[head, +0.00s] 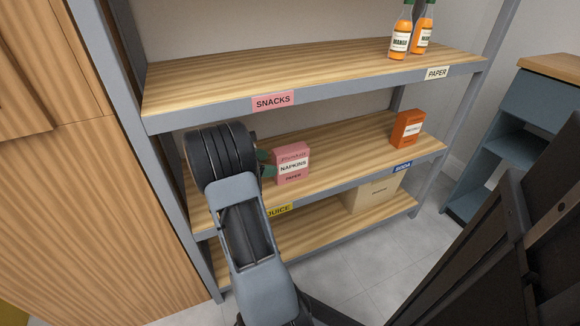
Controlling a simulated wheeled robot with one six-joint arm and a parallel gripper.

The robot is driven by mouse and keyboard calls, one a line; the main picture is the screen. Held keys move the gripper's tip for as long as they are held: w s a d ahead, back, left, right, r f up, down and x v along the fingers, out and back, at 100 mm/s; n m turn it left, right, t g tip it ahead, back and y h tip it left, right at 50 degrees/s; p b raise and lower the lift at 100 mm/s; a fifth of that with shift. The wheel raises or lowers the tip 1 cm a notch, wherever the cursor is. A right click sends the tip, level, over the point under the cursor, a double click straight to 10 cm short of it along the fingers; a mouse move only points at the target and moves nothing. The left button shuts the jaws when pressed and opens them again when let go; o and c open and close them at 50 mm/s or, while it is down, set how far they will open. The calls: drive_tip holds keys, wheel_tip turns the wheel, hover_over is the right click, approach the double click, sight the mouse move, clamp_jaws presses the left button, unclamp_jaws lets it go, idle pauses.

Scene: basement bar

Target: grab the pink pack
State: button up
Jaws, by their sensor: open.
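The pink pack (292,164), labelled NAPKINS, stands upright on the middle shelf (350,154) of the rack, near its front edge. My gripper (268,164) is at the left side of the pack. Only small dark green finger parts show, next to the pack's left edge. The rest of the gripper is hidden behind my dark, round wrist. My gripper is open, and I cannot tell whether a finger touches the pack.
An orange box (406,129) stands on the same shelf to the right, with free room between. Two orange bottles (400,32) stand on the top shelf (220,88), whose edge overhangs above. A cardboard box (374,193) sits on the bottom shelf. A grey post (172,170) stands at left.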

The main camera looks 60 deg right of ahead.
sight(274, 162)
drive_tip(key=shift+b+x, duration=1.15)
drive_tip(key=shift+x, duration=1.6)
drive_tip(key=shift+r, duration=0.15)
drive_tip(key=shift+c, duration=0.3)
drive_tip(key=c, duration=1)
drive_tip(key=shift+r, duration=0.1)
